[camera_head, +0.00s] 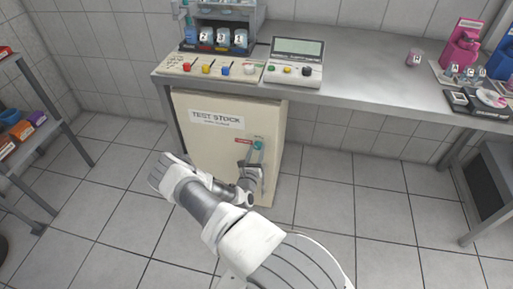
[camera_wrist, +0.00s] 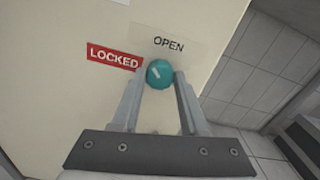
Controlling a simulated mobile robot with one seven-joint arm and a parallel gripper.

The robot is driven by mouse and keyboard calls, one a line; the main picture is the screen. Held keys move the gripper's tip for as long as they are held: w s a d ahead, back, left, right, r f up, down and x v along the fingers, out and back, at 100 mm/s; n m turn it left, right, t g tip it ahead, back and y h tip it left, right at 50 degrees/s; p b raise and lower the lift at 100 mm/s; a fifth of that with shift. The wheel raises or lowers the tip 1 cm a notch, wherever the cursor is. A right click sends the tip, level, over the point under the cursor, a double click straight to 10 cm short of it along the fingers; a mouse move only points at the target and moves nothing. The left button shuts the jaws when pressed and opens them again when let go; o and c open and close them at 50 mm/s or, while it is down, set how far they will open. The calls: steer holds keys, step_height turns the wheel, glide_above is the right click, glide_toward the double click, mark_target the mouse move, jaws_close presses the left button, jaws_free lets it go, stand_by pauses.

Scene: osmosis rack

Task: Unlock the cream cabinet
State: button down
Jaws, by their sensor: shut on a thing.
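The cream cabinet (camera_head: 205,150) stands under the steel bench and bears a "TEST STOCK" label (camera_head: 217,119). Its teal round knob (camera_wrist: 160,74) sits on the door's right side, with a white pointer mark slanting to the upper left. A red "LOCKED" label (camera_wrist: 113,57) is left of the knob, and an "OPEN" label (camera_wrist: 169,44) is above it. My gripper (camera_wrist: 160,80) is shut on the knob, one finger on each side of it. In the head view my gripper (camera_head: 250,158) reaches the door's right side, and the knob (camera_head: 258,143) shows just above it.
The steel bench (camera_head: 370,95) above the cabinet carries a button panel (camera_head: 215,66), a device with a screen (camera_head: 295,62) and pink equipment (camera_head: 462,45). A shelf (camera_head: 62,130) with boxes stands at the left. The tiled floor right of the cabinet (camera_head: 345,195) is clear.

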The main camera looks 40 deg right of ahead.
steer(key=m+p, duration=0.2)
steer(key=m, duration=0.2)
steer(key=shift+r+m, duration=0.1)
steer(key=shift+m, duration=0.2)
steer(key=m+p, duration=0.2)
steer(key=m, duration=0.2)
steer(key=shift+s, duration=0.1)
steer(key=shift+m, duration=0.3)
steer(key=shift+c, duration=2.1)
jaws_free()
steer(key=p+v, duration=0.2)
steer(key=v, duration=1.5)
steer(key=shift+a, duration=0.2)
